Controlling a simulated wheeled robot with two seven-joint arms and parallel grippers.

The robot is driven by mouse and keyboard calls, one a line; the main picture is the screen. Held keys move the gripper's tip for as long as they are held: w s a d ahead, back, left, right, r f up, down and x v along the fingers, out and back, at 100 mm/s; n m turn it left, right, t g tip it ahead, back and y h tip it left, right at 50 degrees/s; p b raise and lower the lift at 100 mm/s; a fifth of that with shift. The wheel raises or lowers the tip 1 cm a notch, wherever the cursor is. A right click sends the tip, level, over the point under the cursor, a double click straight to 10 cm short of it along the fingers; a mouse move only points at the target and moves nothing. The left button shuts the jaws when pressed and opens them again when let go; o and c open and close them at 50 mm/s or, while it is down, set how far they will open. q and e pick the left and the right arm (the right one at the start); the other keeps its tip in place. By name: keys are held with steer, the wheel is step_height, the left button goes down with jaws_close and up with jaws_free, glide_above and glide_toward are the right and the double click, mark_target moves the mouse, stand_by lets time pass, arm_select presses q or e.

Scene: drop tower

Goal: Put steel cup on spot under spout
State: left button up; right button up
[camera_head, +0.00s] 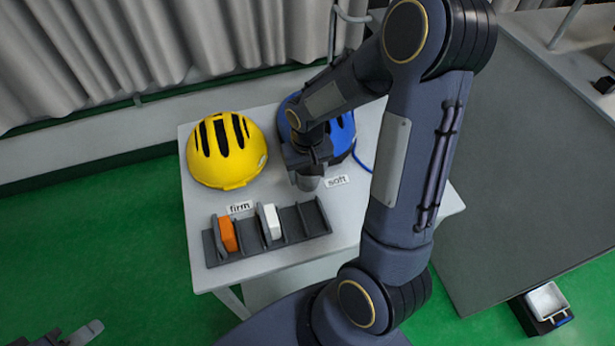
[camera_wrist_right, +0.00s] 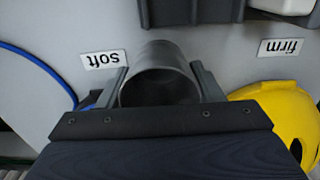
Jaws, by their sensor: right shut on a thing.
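The steel cup (camera_head: 308,183) is a plain grey cylinder, mostly hidden under my right gripper (camera_head: 308,168) in the head view. In the right wrist view the cup (camera_wrist_right: 160,58) sits between the two fingers of my right gripper (camera_wrist_right: 160,88), its open mouth toward the camera. My right gripper is shut on it, beside the "soft" label (camera_head: 336,181). I cannot tell whether the cup touches the table. No spout or marked spot is clearly visible. Part of my left gripper (camera_head: 82,334) shows at the bottom left corner, away from the table; its jaw state is unclear.
On the white table (camera_head: 203,274) are a yellow helmet (camera_head: 226,165), a partly hidden blue helmet (camera_head: 341,134) and a "firm" label (camera_head: 240,207). A dark slotted rack (camera_head: 288,222) at the front holds an orange block (camera_head: 228,235) and a white block (camera_head: 271,222).

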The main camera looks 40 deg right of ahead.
mark_target(308, 180)
steer(key=shift+w+d+f, duration=0.1)
steer(key=shift+f, duration=0.85)
steer(key=shift+w+d+f, duration=0.1)
steer(key=shift+f, duration=0.8)
steer(key=shift+f, duration=0.2)
steer(key=o, duration=1)
steer(key=shift+r, duration=0.1)
